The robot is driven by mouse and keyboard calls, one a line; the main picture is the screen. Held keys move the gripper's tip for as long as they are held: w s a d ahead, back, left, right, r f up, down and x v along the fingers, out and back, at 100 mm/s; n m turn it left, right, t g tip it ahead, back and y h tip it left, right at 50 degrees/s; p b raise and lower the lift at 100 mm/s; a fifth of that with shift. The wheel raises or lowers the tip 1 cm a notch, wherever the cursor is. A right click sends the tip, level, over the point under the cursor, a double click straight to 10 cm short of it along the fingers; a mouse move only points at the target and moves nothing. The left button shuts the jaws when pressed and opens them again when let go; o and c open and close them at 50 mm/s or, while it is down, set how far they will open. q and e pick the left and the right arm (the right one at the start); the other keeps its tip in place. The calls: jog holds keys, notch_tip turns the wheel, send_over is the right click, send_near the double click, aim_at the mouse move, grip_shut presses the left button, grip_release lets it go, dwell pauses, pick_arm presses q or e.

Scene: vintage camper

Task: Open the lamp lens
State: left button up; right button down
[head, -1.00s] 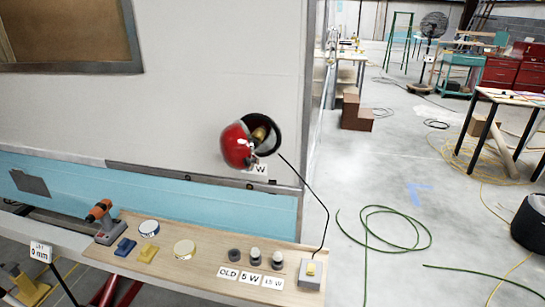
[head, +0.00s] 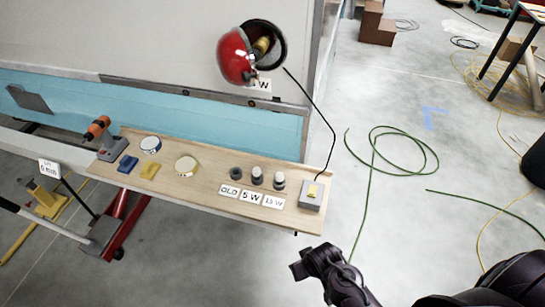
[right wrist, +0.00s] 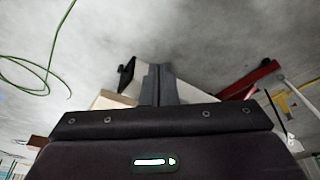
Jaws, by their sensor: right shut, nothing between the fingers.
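The round red lamp lens (head: 235,58) stands swung out to the left of its dark round lamp housing (head: 281,42) on the camper wall. A brass-coloured part (head: 262,46) shows inside the housing. My right gripper (head: 298,268) is at the lower middle of the head view, below the shelf's right end and well apart from the lamp. In the right wrist view its fingers (right wrist: 158,80) are together with nothing between them. My left gripper is not in view.
A wooden shelf (head: 205,200) below the lamp holds an orange drill (head: 98,128), round tins, blue and yellow blocks, bulbs behind labels, and a grey switch box (head: 311,195) wired to the lamp. A green hose (head: 372,165) lies on the floor at right.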

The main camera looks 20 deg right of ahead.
jog(key=w+d+r+m+t+y, duration=0.25)
jog(key=w+r+m+t, duration=0.2)
jog(key=w+r, duration=0.65)
jog(key=w+d+r+m+t+y, duration=0.25)
jog(key=w+r+m+t, duration=0.2)
jog(key=r, duration=1.25)
jog(key=w+d+r+m+t+y, duration=0.2)
jog(key=w+d+r+m+t, duration=0.3)
jog(key=w+r, duration=0.65)
jog(key=w+a+r+p, duration=0.2)
jog(key=w+a+p, duration=0.2)
jog(key=a, duration=0.5)
jog(key=shift+w+a+m+g, duration=0.2)
jog(key=shift+w+m+g, duration=0.15)
jog(key=shift+w, duration=0.6)
jog(key=shift+w, duration=0.1)
